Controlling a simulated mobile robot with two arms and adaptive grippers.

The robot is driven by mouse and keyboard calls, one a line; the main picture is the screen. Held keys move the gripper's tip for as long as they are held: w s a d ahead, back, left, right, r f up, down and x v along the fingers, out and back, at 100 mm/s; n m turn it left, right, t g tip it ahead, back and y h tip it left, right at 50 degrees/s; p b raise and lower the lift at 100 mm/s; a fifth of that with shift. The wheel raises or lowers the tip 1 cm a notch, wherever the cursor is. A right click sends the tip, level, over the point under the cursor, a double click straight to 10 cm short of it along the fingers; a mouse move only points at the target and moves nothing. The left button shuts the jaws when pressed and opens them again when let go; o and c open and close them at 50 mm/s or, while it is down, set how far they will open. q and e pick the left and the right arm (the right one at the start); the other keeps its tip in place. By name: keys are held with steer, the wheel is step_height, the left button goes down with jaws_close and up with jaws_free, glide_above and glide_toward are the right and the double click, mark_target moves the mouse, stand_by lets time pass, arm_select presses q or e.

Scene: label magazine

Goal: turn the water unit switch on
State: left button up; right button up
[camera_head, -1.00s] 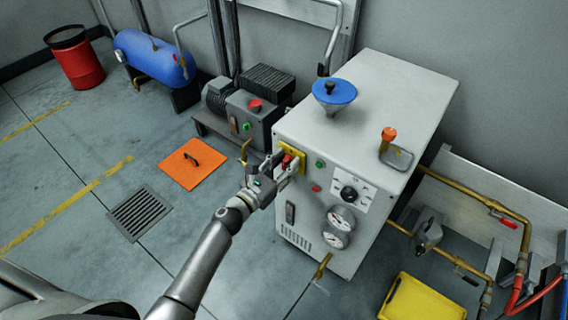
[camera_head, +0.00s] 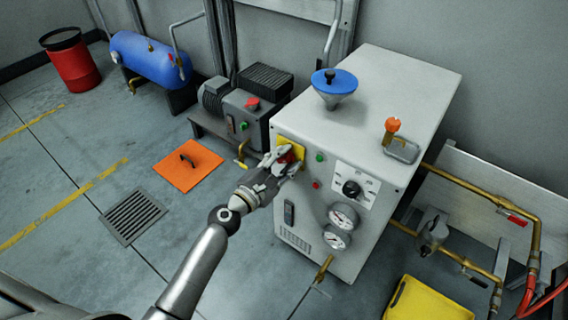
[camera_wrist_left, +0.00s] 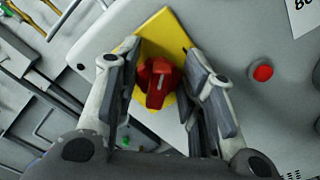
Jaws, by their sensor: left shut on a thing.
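The water unit is a pale grey cabinet (camera_head: 300,228) in the middle of the head view. Its red rotary switch (camera_wrist_left: 160,84) sits on a yellow plate (camera_wrist_left: 165,40) at the front panel's upper left corner. My left gripper (camera_head: 289,162) is at that switch, with its fingers on either side of the red handle. In the head view the gripper hides most of the switch. My right gripper is not in view.
Beside the switch are a green button (camera_head: 320,156) and a red button (camera_head: 316,184). A black knob (camera_head: 351,189) and two gauges (camera_head: 343,216) are farther right. A motor unit (camera_head: 245,115) stands left of the cabinet. An orange floor plate (camera_head: 188,166) lies left of the arm.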

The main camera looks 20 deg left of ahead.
arm_select(q)
steer(key=m, duration=0.1)
steer(key=m+b, duration=0.1)
steer(key=m, duration=0.3)
steer(key=shift+d+f+b, duration=0.1)
steer(key=shift+f+b, duration=0.25)
steer(key=shift+b, duration=0.05)
steer(key=shift+m, duration=1.4)
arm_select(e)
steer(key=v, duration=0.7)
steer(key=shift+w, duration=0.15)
arm_select(q)
steer(key=shift+f, duration=0.1)
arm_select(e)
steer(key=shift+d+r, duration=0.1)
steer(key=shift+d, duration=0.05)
arm_select(q)
steer(key=o, duration=0.9)
steer(key=shift+s, duration=0.1)
steer(key=v, duration=1.2)
